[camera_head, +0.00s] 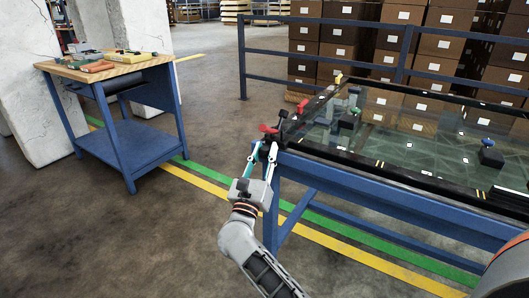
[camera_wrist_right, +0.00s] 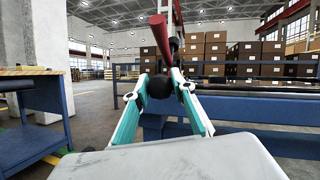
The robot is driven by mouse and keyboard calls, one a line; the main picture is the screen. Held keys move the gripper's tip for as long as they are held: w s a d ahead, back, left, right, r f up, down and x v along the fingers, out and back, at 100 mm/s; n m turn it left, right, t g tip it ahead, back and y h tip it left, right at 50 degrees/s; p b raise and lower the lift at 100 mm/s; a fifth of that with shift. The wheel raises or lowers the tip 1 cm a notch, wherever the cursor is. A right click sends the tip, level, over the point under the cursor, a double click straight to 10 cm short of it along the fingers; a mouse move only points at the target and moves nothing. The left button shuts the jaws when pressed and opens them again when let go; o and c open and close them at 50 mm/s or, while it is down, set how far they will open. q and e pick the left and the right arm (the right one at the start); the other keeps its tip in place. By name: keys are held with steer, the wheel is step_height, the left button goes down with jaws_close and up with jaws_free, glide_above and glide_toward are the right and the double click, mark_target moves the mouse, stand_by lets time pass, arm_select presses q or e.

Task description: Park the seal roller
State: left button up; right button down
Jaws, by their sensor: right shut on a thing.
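My right gripper (camera_head: 263,149) is at the near left corner of the blue table with the glass panel (camera_head: 385,145). Its fingers are closed around a dark, rounded part of a tool, which I take for the seal roller (camera_wrist_right: 161,87). A red cylindrical part (camera_wrist_right: 159,33) rises above the fingertips in the wrist view. In the head view a red part (camera_head: 268,128) shows just above the fingertips, beside dark parts at the frame corner. Whether the tool touches the frame I cannot tell. My left gripper is not in view.
Another red item (camera_head: 302,106) sits on the panel's left edge. A blue suction-like piece (camera_head: 488,143) stands on the glass. A workbench (camera_head: 110,72) with tools stands at left. Blue railing (camera_head: 330,22) and stacked boxes are behind. The floor between bench and table is clear.

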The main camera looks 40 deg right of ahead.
steer(key=shift+w+a+r, duration=0.15)
steer(key=c, duration=1.8)
jaws_free()
steer(key=shift+o, duration=0.6)
steer(key=shift+w, duration=0.15)
steer(key=shift+a+f, duration=0.1)
steer(key=shift+f, duration=0.1)
steer(key=v, duration=1.2)
steer(key=shift+r, duration=0.1)
